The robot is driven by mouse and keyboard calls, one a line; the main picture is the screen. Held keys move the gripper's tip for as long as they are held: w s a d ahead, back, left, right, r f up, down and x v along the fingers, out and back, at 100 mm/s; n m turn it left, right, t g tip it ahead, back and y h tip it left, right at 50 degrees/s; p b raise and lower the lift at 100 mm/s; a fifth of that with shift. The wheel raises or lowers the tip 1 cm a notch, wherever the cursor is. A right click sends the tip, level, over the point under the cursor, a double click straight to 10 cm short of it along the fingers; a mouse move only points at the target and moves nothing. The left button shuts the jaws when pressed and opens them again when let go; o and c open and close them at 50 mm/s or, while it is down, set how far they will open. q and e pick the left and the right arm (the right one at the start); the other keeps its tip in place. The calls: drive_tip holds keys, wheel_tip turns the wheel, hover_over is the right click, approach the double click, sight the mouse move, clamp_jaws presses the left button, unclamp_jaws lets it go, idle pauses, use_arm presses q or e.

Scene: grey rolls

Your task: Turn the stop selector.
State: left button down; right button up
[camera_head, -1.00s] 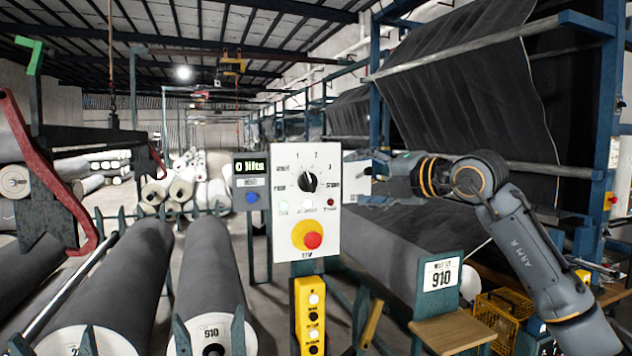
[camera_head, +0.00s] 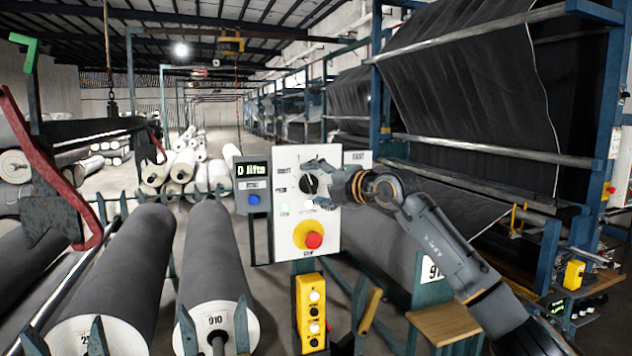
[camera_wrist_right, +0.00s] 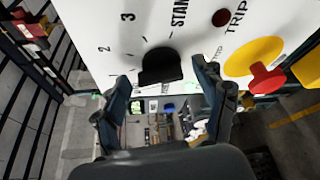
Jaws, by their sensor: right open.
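The stop selector (camera_head: 309,183) is a black rotary knob on a white control panel (camera_head: 291,160), with printed positions around it. In the right wrist view the knob (camera_wrist_right: 160,68) sits just beyond and between the fingertips, and no contact shows. My right gripper (camera_head: 322,186) is at the panel's right side, in front of its face. In the right wrist view the right gripper (camera_wrist_right: 166,78) is open, with one dark finger on each side of the knob. My left gripper is not in view.
Below the knob are a red stop button (camera_head: 313,240) on a yellow plate and a yellow push-button box (camera_head: 311,312). A small display box (camera_head: 252,184) hangs left of the panel. Grey rolls (camera_head: 217,262) lie at the left, and racks with dark cloth stand right.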

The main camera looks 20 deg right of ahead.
drive_tip(key=c, duration=1.2)
drive_tip(key=shift+o, duration=0.2)
drive_tip(key=n+h, duration=0.1)
drive_tip(key=n, duration=0.2)
drive_tip(key=shift+a+r+g, duration=0.1)
drive_tip(key=shift+r+g, duration=0.05)
drive_tip(key=shift+g, duration=0.25)
drive_tip(key=n+h+b, duration=0.1)
drive_tip(key=n+h, duration=0.1)
drive_tip(key=shift+a+n, duration=0.15)
drive_tip(key=shift+n, duration=0.15)
drive_tip(key=n+h, duration=0.1)
drive_tip(key=n+h+b, duration=0.1)
drive_tip(key=n, duration=0.1)
drive_tip(key=shift+a+g+b, duration=0.2)
drive_tip(key=shift+g+b, duration=0.1)
drive_tip(key=shift+a+n+h+b, duration=0.1)
drive_tip(key=shift+n+h+b, duration=0.7)
drive_tip(key=shift+n, duration=0.5)
drive_tip(key=shift+h, duration=0.3)
